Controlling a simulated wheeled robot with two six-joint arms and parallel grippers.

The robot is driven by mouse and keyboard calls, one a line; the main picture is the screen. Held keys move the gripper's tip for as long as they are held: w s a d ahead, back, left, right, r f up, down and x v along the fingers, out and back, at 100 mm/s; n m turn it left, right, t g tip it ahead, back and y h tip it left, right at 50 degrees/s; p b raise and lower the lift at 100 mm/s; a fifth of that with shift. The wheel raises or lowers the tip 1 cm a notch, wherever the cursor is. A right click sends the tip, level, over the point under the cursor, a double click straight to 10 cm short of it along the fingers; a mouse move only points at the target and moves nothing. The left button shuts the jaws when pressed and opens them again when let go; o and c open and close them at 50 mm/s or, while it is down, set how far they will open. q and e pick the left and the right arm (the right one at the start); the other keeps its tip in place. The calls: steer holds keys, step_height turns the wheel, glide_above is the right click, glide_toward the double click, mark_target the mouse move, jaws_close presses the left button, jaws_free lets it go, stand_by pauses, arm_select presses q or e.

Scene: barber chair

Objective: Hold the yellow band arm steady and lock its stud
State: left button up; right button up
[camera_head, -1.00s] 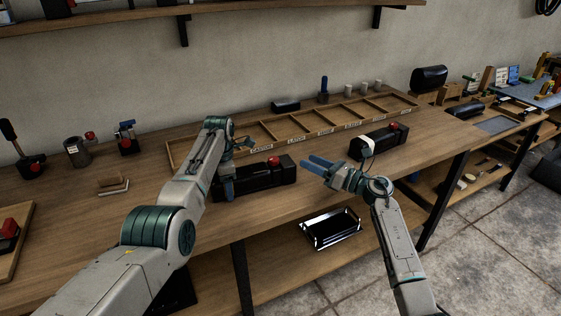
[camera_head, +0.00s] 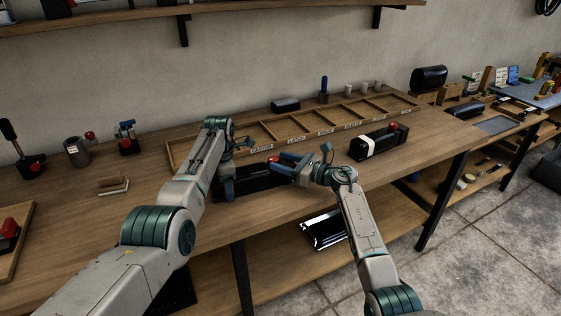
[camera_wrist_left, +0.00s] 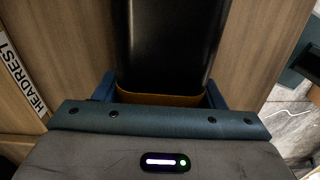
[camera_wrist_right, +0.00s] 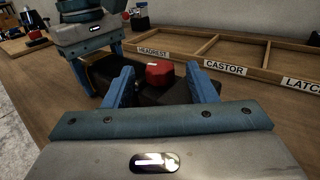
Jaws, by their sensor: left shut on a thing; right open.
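The yellow band arm is a black padded block (camera_head: 258,177) on the bench in the head view. Its yellow band (camera_wrist_left: 160,98) shows in the left wrist view between the blue fingers. My left gripper (camera_head: 228,188) is shut on this arm near its left end. The red stud (camera_wrist_right: 158,72) sits on top of the block in the right wrist view; in the head view my right gripper mostly hides it. My right gripper (camera_wrist_right: 160,85) is open, its fingers on either side of the stud in that view. I cannot tell whether they touch it.
A similar black arm with a white band (camera_head: 368,147) lies to the right. A divided wooden tray (camera_head: 290,143) with labels runs along the back. A shiny tray (camera_head: 325,232) is on the lower shelf.

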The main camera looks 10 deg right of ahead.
steer(key=shift+w+a, duration=0.35)
steer(key=shift+a, duration=0.1)
steer(key=c, duration=1)
steer(key=shift+o, duration=0.2)
steer(key=shift+s+a+f+m+t+h, duration=0.1)
steer(key=shift+s+m+t+h, duration=0.05)
steer(key=shift+m+t+h, duration=0.35)
steer(key=shift+s+a+m+t+h, duration=0.1)
steer(key=shift+m+t+h, duration=0.3)
steer(key=shift+t, duration=0.2)
steer(key=shift+m+t+h, duration=0.7)
steer(key=shift+h, duration=0.2)
steer(key=o, duration=1)
steer(key=shift+c, duration=0.2)
